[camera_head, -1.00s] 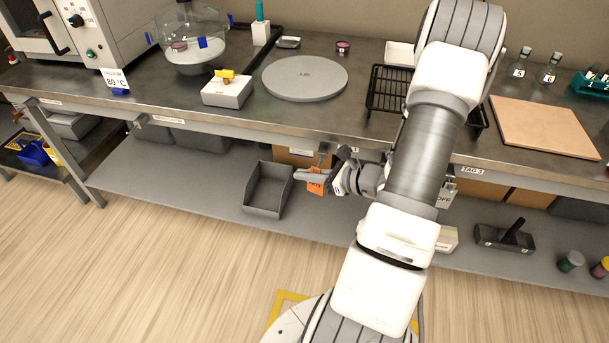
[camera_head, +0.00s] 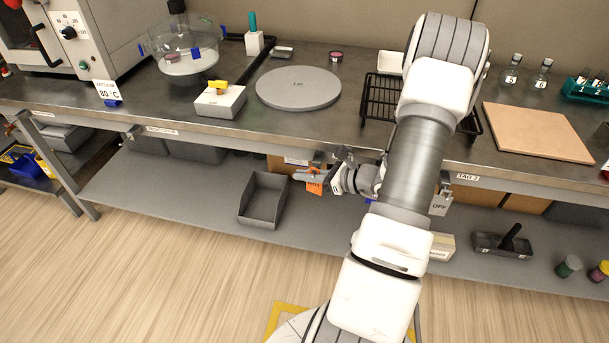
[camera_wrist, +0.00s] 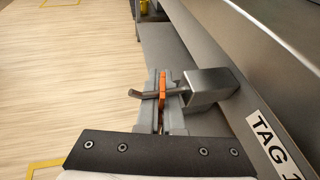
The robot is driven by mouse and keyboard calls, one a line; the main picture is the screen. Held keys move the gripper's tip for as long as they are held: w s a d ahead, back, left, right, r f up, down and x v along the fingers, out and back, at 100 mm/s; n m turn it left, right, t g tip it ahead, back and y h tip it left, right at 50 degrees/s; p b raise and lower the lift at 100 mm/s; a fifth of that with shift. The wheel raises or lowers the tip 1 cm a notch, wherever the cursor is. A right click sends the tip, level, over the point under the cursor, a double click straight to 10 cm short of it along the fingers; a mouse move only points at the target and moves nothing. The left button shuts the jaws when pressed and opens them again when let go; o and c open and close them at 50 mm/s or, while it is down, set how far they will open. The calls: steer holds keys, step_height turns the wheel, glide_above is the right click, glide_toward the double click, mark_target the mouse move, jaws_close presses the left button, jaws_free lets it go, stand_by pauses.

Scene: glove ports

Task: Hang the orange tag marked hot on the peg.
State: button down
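The orange tag (camera_head: 314,182) is held upright below the bench's front edge, with dark marking too small to read. In the wrist view it shows edge-on as a thin orange strip (camera_wrist: 162,82) between the grey fingers of my gripper (camera_wrist: 162,100), which is shut on it. The peg (camera_wrist: 145,94) is a bent metal rod reaching out from a grey block (camera_wrist: 210,85) on the bench front, beside a label reading TAG 1 (camera_wrist: 272,140). The rod crosses the tag between the fingers. Whether it passes through the tag's hole I cannot tell.
A grey open bin (camera_head: 263,199) stands on the lower shelf (camera_head: 170,195) left of my gripper. The bench edge (camera_head: 225,139) runs close above my gripper. Another label, TAG 3 (camera_head: 467,177), and an OFF tag (camera_head: 440,204) are to the right. The floor in front is clear.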

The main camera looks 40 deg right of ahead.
steer(key=shift+w+r, duration=0.2)
steer(key=c, duration=1)
jaws_free()
steer(key=p+v, duration=0.2)
steer(key=v, duration=0.7)
steer(key=p+v, duration=0.1)
steer(key=v, duration=0.7)
steer(key=shift+s+d+f+p, duration=0.1)
steer(key=shift+s+d+p, duration=0.05)
steer(key=shift+s+p, duration=0.25)
